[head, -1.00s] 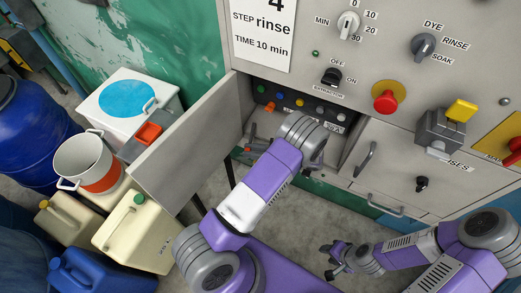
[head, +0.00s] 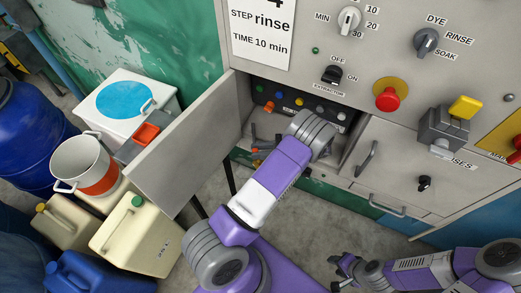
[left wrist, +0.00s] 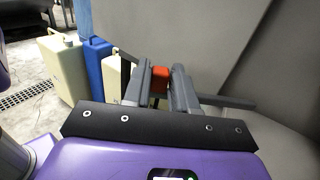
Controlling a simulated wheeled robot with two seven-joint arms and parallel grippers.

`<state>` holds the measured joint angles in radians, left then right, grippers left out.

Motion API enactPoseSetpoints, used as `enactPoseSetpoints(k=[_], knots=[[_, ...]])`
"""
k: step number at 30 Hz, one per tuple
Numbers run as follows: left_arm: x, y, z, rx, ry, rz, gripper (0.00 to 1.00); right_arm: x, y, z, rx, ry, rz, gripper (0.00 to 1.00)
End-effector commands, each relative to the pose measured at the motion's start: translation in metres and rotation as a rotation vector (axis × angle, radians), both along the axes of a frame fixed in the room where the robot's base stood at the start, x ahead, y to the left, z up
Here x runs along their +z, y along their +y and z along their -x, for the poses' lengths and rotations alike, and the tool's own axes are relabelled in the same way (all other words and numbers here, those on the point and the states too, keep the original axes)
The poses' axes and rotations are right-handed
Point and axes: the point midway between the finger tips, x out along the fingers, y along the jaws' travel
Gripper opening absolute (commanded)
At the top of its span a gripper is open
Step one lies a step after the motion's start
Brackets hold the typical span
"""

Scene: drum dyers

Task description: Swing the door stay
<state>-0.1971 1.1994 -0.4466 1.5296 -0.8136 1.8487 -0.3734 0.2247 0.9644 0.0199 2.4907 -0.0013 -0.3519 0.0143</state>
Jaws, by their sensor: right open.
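The open grey door (head: 188,140) stands out to the left of the cabinet opening. The door stay's orange grip (head: 256,152) is low in the opening, near the door's inner side. In the left wrist view the orange grip (left wrist: 159,80) sits between my left fingertips, flush with both fingers. A grey bar (left wrist: 235,102) runs to the right beside the fingers. My left gripper (head: 262,147) is shut on the grip; its arm hides part of the opening. My right gripper (head: 343,268) is open and empty, low at the front.
A switch panel (head: 300,105) lies inside the opening. A closed compartment with a handle (head: 366,157) is to its right. Dials and a red button (head: 388,98) are above. A white bucket (head: 84,160), canisters (head: 137,235) and a blue drum (head: 35,135) crowd the left.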

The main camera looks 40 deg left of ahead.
Motion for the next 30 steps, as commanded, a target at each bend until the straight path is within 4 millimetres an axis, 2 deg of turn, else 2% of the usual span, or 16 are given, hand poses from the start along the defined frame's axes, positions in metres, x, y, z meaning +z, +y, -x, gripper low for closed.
enactPoseSetpoints(k=[1,3,4,14,17,27,30], knots=[[0.0,0.0,0.0,0.0,0.001,-0.001,0.35,0.0,0.0,0.0,0.0,0.0,0.0,0.43],[0.0,0.0,0.0,0.0,0.001,-0.001,0.45,0.0,0.0,0.0,0.0,0.0,0.0,0.43],[0.0,0.0,0.0,-0.001,0.001,-0.001,0.47,0.0,0.0,0.0,0.0,0.0,0.0,0.43],[0.005,0.0,0.0,-0.001,-0.001,-0.001,0.47,0.001,0.0,0.0,0.0,0.0,0.0,0.43],[0.017,0.0,0.0,-0.001,-0.002,-0.001,0.47,0.005,0.0,0.0,0.0,0.0,0.0,0.43],[0.082,0.0,0.0,-0.001,-0.002,-0.001,0.47,0.02,0.0,0.0,0.0,0.0,0.0,0.43],[0.093,0.0,0.0,-0.001,-0.001,0.0,0.47,0.022,0.0,0.0,0.0,0.0,0.0,0.43]])
